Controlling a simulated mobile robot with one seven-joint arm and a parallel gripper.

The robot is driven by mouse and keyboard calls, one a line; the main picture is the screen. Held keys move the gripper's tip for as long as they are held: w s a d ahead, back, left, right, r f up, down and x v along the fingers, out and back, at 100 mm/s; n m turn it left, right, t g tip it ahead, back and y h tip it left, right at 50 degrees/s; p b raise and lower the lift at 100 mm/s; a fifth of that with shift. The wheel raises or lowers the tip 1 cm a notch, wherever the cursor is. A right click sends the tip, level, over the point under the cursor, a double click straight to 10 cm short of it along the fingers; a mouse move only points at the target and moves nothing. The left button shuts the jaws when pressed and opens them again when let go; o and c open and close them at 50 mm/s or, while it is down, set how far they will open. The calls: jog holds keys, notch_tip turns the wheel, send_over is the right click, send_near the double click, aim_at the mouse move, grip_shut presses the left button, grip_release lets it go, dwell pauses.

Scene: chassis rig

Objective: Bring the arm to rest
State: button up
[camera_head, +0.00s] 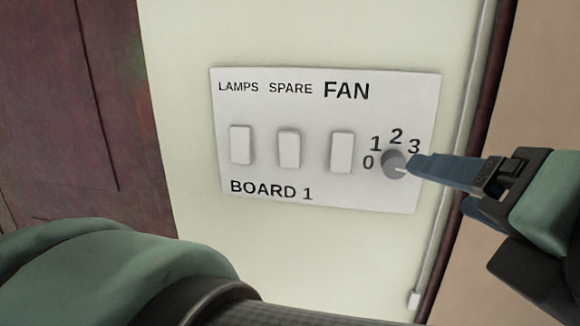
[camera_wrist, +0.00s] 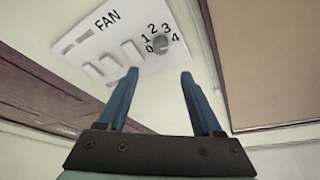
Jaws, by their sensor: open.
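My gripper (camera_head: 412,163) is at the right of the head view, in front of the fan's grey knob (camera_head: 393,165) and hiding part of it and of its dial numbers. In the wrist view my gripper (camera_wrist: 158,76) shows its two blue fingers apart, with nothing between them. The knob (camera_wrist: 160,43) lies beyond the fingertips there, beside the numbers 0 to 4, and looks apart from them. The white switch board (camera_head: 330,195), marked BOARD 1, is on the pale wall.
The board carries three rocker switches labelled LAMPS (camera_head: 241,145), SPARE (camera_head: 289,149) and FAN (camera_head: 342,152). A pale conduit (camera_head: 466,115) runs down the wall at the right. A dark reddish-brown panel (camera_head: 70,100) is at the left. My arm crosses the bottom of the head view.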

jog(key=w+d+r+n+t+h, duration=0.15)
jog(key=r+n+h, duration=0.25)
jog(key=n, duration=0.6)
jog(key=w+r+n+h, duration=0.3)
jog(key=r+n+h, duration=0.1)
jog(key=n, duration=0.6)
jog(key=w+a+f+n+t+y, duration=0.1)
jog(key=w+a+f+n+y, duration=0.3)
jog(key=a+f+n, duration=0.65)
jog(key=w+a+f+n+t+y, duration=0.1)
jog(key=w+a+f+n+y, duration=0.55)
jog(key=n, duration=0.65)
jog(key=s+r+t+h+b, duration=0.1)
jog(key=s+r+t+b, duration=0.8)
jog(key=s+r, duration=0.5)
jog(key=shift+s+r+t+h, duration=0.2)
jog(key=shift+s+t+h, duration=0.15)
jog(key=shift+s, duration=0.2)
